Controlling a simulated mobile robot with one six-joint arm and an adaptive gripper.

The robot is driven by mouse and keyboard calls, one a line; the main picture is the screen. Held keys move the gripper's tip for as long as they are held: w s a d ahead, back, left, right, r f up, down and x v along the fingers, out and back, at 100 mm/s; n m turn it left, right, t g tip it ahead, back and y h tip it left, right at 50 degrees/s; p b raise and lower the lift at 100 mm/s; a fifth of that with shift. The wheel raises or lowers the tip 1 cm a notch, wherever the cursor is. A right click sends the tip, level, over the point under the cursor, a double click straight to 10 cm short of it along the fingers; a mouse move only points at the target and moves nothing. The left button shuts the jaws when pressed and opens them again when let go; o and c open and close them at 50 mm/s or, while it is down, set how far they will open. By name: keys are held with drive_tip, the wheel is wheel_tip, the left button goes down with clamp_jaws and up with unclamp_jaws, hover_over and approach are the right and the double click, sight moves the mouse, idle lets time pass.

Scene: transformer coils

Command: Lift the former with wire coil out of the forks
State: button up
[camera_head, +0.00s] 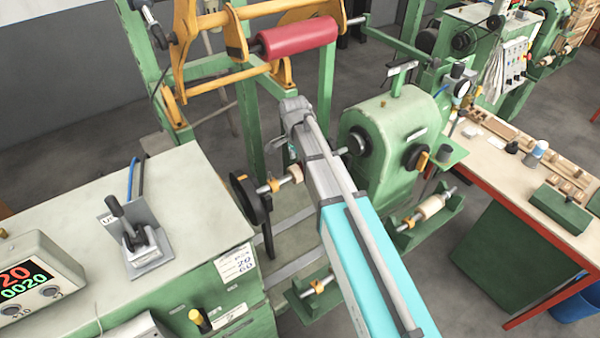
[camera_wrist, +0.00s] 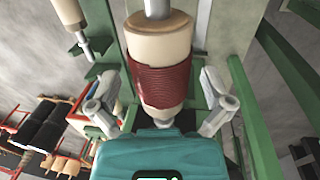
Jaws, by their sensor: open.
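The former with wire coil (camera_wrist: 160,85) is a cream cylinder with dark red wire wound around its middle, in the centre of the wrist view. A grey shaft (camera_wrist: 157,9) meets its far end. In the head view only a cream end piece (camera_head: 295,173) shows on the shaft, left of my arm; the wire is hidden behind the arm. My gripper (camera_wrist: 160,95) is open, with one grey finger on each side of the coil and a visible gap at both sides. The fingers are not clearly seen in the head view.
A lower green bracket (camera_head: 428,224) holds a cream roller (camera_head: 430,207) at the right. A green headstock (camera_head: 385,150) stands close beside my arm. A red roll (camera_head: 298,38) hangs on the yellow frame above. A workbench (camera_head: 500,160) is at the right.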

sight(301, 173)
drive_tip(key=shift+s+d+f+b, duration=0.15)
drive_tip(key=shift+f+b, duration=1)
drive_tip(key=shift+f, duration=0.05)
drive_tip(key=shift+s+d+f+b, duration=0.15)
drive_tip(key=shift+f+b, duration=0.95)
drive_tip(key=shift+f, duration=0.1)
drive_tip(key=c, duration=1)
drive_tip(key=shift+o, duration=0.2)
drive_tip(key=shift+r, duration=0.15)
wheel_tip(301, 173, up, 3)
drive_tip(key=p, duration=0.3)
drive_tip(key=shift+r+p, duration=0.2)
drive_tip(key=shift+p, duration=0.2)
drive_tip(key=s+d+r+p, duration=0.6)
drive_tip(key=s+r+p, duration=0.3)
drive_tip(key=s, duration=0.3)
drive_tip(key=shift+d+r, duration=0.15)
drive_tip(key=shift+d, duration=0.25)
